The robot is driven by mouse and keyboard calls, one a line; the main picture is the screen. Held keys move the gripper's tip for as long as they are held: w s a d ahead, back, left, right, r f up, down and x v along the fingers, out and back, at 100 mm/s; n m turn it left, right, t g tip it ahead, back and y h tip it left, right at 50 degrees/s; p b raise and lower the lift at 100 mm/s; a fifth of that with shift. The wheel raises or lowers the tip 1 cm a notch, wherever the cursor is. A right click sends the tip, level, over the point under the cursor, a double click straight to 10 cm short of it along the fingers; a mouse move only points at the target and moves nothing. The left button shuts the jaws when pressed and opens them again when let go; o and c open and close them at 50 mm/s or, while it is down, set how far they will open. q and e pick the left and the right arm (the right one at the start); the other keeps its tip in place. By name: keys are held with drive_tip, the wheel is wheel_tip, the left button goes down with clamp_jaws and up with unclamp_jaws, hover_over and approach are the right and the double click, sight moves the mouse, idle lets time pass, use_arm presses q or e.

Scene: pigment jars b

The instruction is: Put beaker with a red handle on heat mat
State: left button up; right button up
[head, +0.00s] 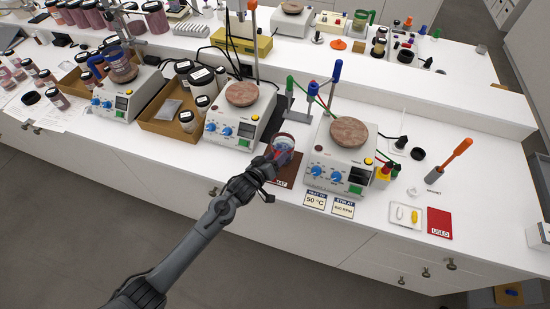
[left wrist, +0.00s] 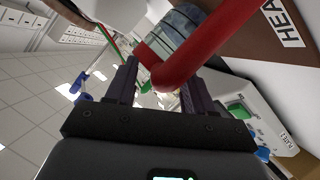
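The glass beaker (head: 284,144) has a red handle and stands at the dark brown heat mat (head: 285,182) in front of the middle hot plates. Whether its base rests fully on the mat is hard to tell. In the left wrist view the red handle (left wrist: 188,62) crosses just at my fingertips, with the glass (left wrist: 180,25) behind it and the mat (left wrist: 260,38) at upper right. My left gripper (head: 270,164) is beside the beaker; in the left wrist view its fingers (left wrist: 160,88) are apart, with a visible gap between them. My right gripper is not in view.
A hot plate (head: 340,160) stands close right of the mat and another hot plate (head: 240,112) stands to its left. A stand with blue and green tops (head: 305,98) is behind. A red "USED" card (head: 440,223) and a white tray (head: 406,215) lie at right.

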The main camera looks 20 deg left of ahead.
use_arm(q)
drive_tip(key=shift+r, duration=0.2)
drive_tip(key=shift+s+a+r, duration=0.1)
drive_tip(key=shift+s+r, duration=0.05)
drive_tip(key=shift+s, duration=0.4)
drive_tip(key=s+m+g+y, duration=0.1)
drive_tip(key=s+m+g, duration=0.1)
drive_tip(key=s, duration=1)
drive_tip(key=s+a+r+m+g+y, duration=0.1)
drive_tip(key=s+g, duration=0.4)
drive_tip(key=s, duration=0.7)
drive_tip(key=s+a+m+g, duration=0.1)
drive_tip(key=s+m+g, duration=0.2)
drive_tip(key=s, duration=0.9)
drive_tip(key=shift+a+r+m+y+p, duration=0.2)
drive_tip(key=shift+a+m+y+p, duration=0.1)
drive_tip(key=shift+m+y, duration=0.1)
